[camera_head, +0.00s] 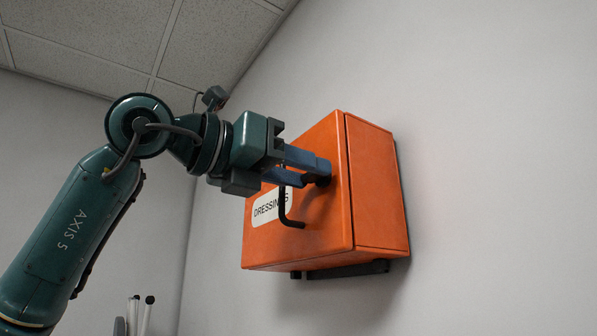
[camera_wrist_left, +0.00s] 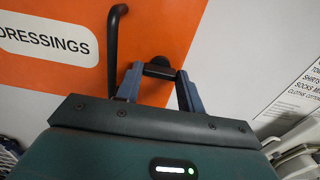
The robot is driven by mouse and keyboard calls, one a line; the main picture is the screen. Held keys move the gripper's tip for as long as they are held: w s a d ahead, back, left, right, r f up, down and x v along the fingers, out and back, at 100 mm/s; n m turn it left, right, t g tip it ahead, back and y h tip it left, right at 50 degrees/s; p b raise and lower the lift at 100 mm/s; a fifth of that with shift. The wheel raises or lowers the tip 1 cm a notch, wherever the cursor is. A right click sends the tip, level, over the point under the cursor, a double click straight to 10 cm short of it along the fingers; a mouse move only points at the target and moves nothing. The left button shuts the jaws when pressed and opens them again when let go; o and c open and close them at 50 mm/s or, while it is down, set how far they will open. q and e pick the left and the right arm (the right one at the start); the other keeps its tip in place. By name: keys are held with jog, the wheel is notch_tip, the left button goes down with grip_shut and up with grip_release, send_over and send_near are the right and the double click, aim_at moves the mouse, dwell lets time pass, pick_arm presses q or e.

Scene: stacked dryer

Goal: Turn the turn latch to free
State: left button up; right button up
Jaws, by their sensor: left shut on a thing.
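An orange wall box (camera_head: 378,190) labelled DRESSINGS carries a black turn latch (camera_wrist_left: 160,67) on its front, near the edge on the door's right side. My left gripper (camera_head: 318,172) is at the box front with its blue fingers on either side of the latch, shut on it. In the left wrist view the fingertips flank the dark latch, which lies roughly crosswise between them. The latch is mostly hidden by the fingers in the head view. My right gripper is not in view.
A black bent handle (camera_head: 290,222) stands out from the door close beside my fingers; it also shows in the left wrist view (camera_wrist_left: 113,45). A white label (camera_head: 266,207) is partly covered. A dark bracket (camera_head: 346,270) lies under the box. The wall at right is bare.

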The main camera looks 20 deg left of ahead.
pick_arm(q)
jog(key=o, duration=1)
jog(key=b+v, duration=0.2)
jog(key=v, duration=1.1)
